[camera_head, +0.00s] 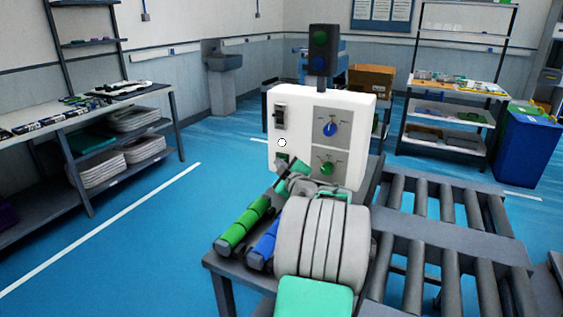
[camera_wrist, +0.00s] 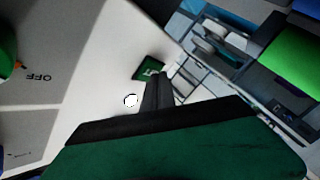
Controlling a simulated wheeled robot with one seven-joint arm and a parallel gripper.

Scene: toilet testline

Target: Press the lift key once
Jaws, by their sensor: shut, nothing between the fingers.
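A white control box (camera_head: 342,107) stands on the bench. Its front has a small dark green key (camera_head: 284,157) below a round white button (camera_head: 282,142). In the wrist view, the green key (camera_wrist: 149,69) carries a pale mark, and the white button (camera_wrist: 131,101) is beside the fingers. No readable label shows which one is the lift key. My gripper (camera_wrist: 159,77) is shut and empty, its fingertips at the edge of the green key and partly covering it. I cannot tell whether they touch. In the head view, my gripper (camera_head: 280,165) is close to the box's lower left.
The box also bears a black switch (camera_head: 279,116), a blue knob (camera_head: 330,129) and a green knob (camera_head: 327,168). Green (camera_head: 238,233) and blue (camera_head: 264,245) handled tools lie on the bench. A roller conveyor (camera_head: 440,240) is at right; open floor is at left.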

